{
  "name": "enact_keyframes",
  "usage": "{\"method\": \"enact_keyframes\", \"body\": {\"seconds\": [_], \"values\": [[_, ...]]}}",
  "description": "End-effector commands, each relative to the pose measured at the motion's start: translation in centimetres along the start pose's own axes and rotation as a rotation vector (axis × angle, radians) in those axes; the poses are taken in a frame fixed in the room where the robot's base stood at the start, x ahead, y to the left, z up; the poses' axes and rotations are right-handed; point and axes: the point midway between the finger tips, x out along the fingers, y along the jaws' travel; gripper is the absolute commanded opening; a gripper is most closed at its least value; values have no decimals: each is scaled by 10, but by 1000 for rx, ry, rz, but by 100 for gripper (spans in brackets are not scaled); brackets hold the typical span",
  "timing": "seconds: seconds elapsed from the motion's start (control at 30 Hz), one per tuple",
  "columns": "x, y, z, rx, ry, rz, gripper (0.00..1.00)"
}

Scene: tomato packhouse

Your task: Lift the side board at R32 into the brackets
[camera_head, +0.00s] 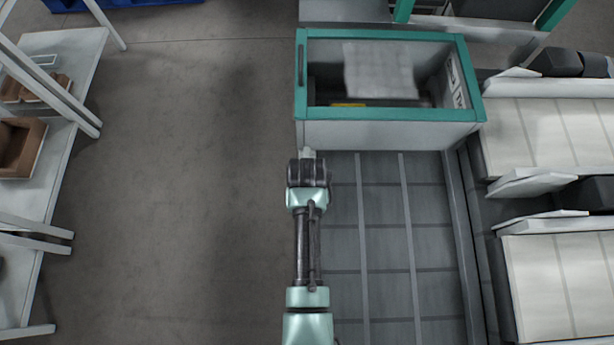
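My arm reaches up the middle of the view to a teal-framed, white-walled housing (392,136). My gripper (308,154) is at the arm's end, small and seen from behind, against or just in front of the housing's lower left corner. I cannot tell whether its fingers are open or shut, or whether they hold anything. A long grey slatted bed (385,235) runs below the housing, right of my arm. A dark rail (462,235) runs along its right edge. I cannot make out a label R32, the brackets, or which piece is the side board.
White conveyor sections (560,285) with dark rollers or motors stand along the right. A white bench (75,75) holding brown boxes (20,147) is at the left. The concrete floor (185,200) between the bench and my arm is clear. Something blue (120,4) lies at the top left.

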Motion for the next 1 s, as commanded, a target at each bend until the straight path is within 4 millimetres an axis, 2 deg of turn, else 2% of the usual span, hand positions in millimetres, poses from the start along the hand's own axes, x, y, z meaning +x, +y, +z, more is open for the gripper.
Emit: {"method": "enact_keyframes", "body": {"seconds": [0.63,0.67,0.83,0.87,1.0], "values": [[8,0,-1,0,1,0,0],[8,0,-1,0,1,0,25],[8,0,0,0,1,0,56],[8,0,0,0,1,0,59],[8,0,0,0,0,0,59]]}}
